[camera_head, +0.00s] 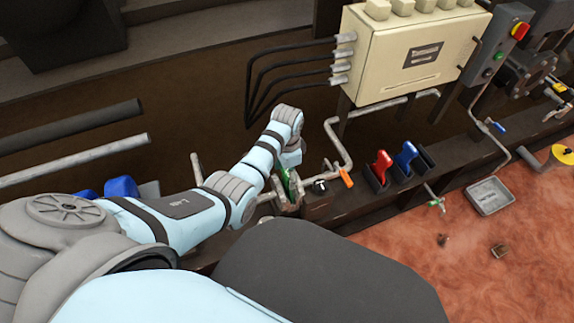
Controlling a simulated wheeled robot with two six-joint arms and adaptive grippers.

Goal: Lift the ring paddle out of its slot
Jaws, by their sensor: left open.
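Red (381,166) and blue (405,155) handled pieces stand upright in dark slots on the brown ledge. A green piece (291,186) stands farther left, partly hidden by my left gripper. I cannot tell which of these is the ring paddle, as no ring shape shows clearly. My left gripper (287,187) is open and points down at the green piece; whether they touch is unclear. My right gripper is not in view.
A cream control box (410,58) with black cables stands behind the ledge. A pipe with an orange lever (346,178) lies between my left gripper and the red piece. A grey tray (490,196) and small brown pieces (500,250) sit on the reddish surface at right.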

